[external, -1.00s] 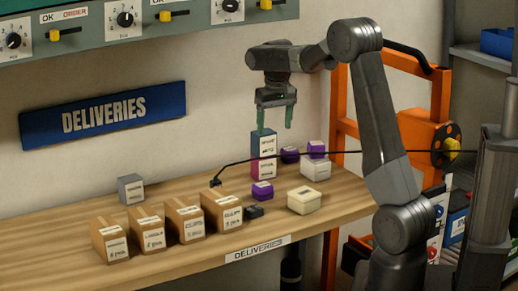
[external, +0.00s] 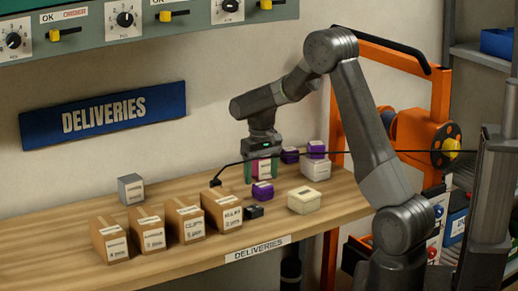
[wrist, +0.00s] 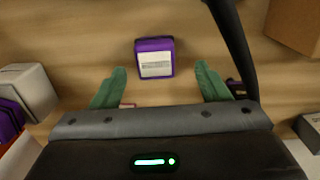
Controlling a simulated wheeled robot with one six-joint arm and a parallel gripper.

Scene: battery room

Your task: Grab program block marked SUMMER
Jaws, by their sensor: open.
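A magenta block (external: 262,170) with a white label stands on the wooden bench, framed by the fingers of my gripper (external: 262,178). The gripper points down, open, and its palm hides the space above that block. In the wrist view the green fingers (wrist: 160,69) are spread apart. A purple block (wrist: 154,58) with a white label lies beyond the fingertips there; it seems to be the small purple block (external: 262,190) in front of the gripper. I cannot read the word SUMMER on any block.
Several cardboard boxes (external: 221,211) line the bench's front left. A black cable crosses beside the gripper. A cream box (external: 304,200), a small black block (external: 254,211), white and purple blocks (external: 316,150) and a grey cube (external: 131,189) stand around. Bare wood lies at far left.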

